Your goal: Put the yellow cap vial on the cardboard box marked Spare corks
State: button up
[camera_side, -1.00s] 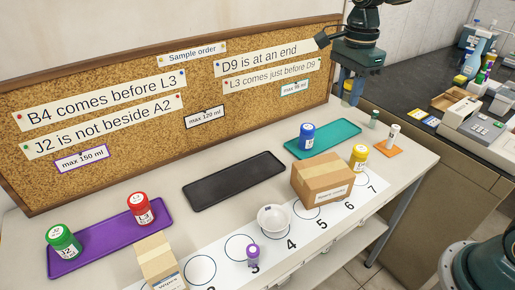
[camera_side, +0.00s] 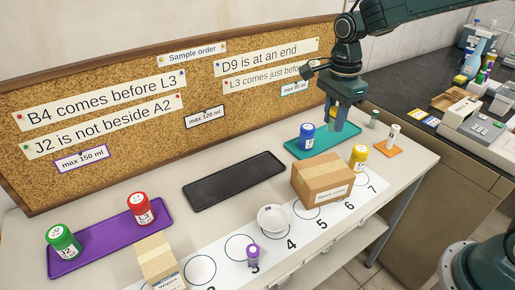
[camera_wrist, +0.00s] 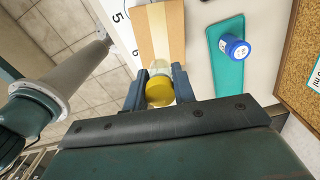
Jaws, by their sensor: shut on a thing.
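My gripper (camera_wrist: 158,90) is shut on the yellow cap vial (camera_wrist: 159,88), which has a clear body, in the wrist view.
A yellow-capped jar (camera_side: 359,157) stands right beside the box. A blue jar (camera_side: 307,136) stands on the teal tray (camera_side: 300,153). A white bowl (camera_side: 273,218) is left of the box. The black tray (camera_side: 234,180) is empty.

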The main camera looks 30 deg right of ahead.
notch_tip(320, 180, down, 8)
jog(key=shift+f, duration=0.1)
jog(key=shift+f, duration=2.1)
jog(key=shift+f, duration=0.2)
jog(key=o, duration=1)
jog(key=shift+r, duration=0.15)
notch_tip(320, 180, up, 12)
jog(key=shift+f, duration=0.15)
jog(key=shift+r, duration=0.2)
